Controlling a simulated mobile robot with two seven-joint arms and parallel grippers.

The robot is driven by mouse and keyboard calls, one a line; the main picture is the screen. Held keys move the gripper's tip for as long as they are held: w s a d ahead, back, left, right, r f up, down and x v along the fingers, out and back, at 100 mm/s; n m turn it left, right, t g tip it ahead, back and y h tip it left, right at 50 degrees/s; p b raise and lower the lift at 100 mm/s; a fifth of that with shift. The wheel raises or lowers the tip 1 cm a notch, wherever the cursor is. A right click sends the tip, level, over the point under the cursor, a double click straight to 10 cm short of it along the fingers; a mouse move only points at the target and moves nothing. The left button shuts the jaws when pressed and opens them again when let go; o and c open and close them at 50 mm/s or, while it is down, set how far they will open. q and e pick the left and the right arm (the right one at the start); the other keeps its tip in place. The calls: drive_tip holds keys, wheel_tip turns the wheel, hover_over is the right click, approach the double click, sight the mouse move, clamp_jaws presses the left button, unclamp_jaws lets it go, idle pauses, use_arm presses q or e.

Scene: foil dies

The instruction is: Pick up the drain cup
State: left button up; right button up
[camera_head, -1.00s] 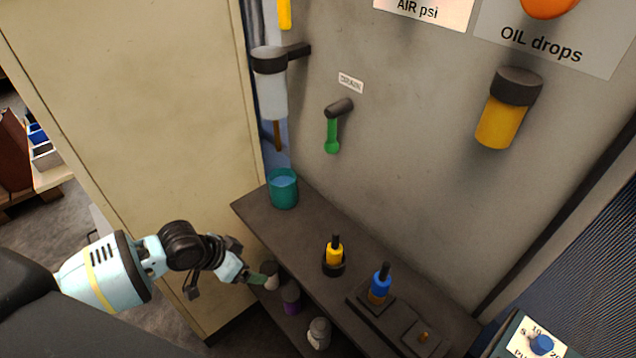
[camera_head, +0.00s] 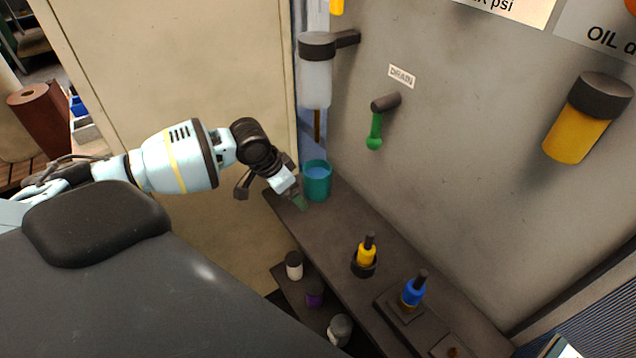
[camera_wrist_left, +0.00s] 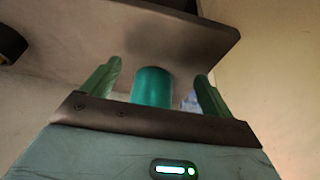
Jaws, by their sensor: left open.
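The drain cup (camera_head: 317,183) is a teal cup with light blue liquid inside. It stands upright at the far left end of the dark shelf (camera_head: 330,222), below the clear filter bowl (camera_head: 315,84). My left gripper (camera_head: 272,197) is open and empty, just left of the cup in the head view. In the left wrist view the cup (camera_wrist_left: 152,87) appears between the two green fingertips of my left gripper (camera_wrist_left: 157,85), a little beyond them. I cannot tell the exact gap. My right gripper is not in view.
A yellow bottle (camera_head: 367,251) and a blue bottle (camera_head: 413,291) stand farther along the shelf. Several small jars sit on a lower shelf, including a white one (camera_head: 294,266). A green drain lever (camera_head: 375,132) hangs on the wall panel right of the cup.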

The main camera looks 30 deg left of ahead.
sight(306, 190)
use_arm(q)
drive_tip(key=shift+w+d, duration=0.35)
drive_tip(key=shift+w, duration=0.45)
drive_tip(key=shift+w+d, duration=0.3)
drive_tip(key=shift+w, duration=0.45)
drive_tip(key=w, duration=0.1)
drive_tip(key=w+d, duration=0.1)
drive_tip(key=w, duration=0.1)
drive_tip(key=w+d, duration=0.1)
drive_tip(key=shift+w+f, duration=0.15)
drive_tip(key=shift+f, duration=0.4)
drive_tip(key=c, duration=1.2)
drive_tip(key=shift+r, duration=0.25)
drive_tip(key=shift+s+a, duration=0.2)
drive_tip(key=shift+s, duration=0.05)
drive_tip(key=s+a, duration=0.2)
drive_tip(key=s, duration=0.3)
drive_tip(key=s+a, duration=0.2)
drive_tip(key=s, duration=0.3)
drive_tip(key=s+a, duration=0.2)
drive_tip(key=s, duration=0.4)
drive_tip(key=shift+a, duration=0.35)
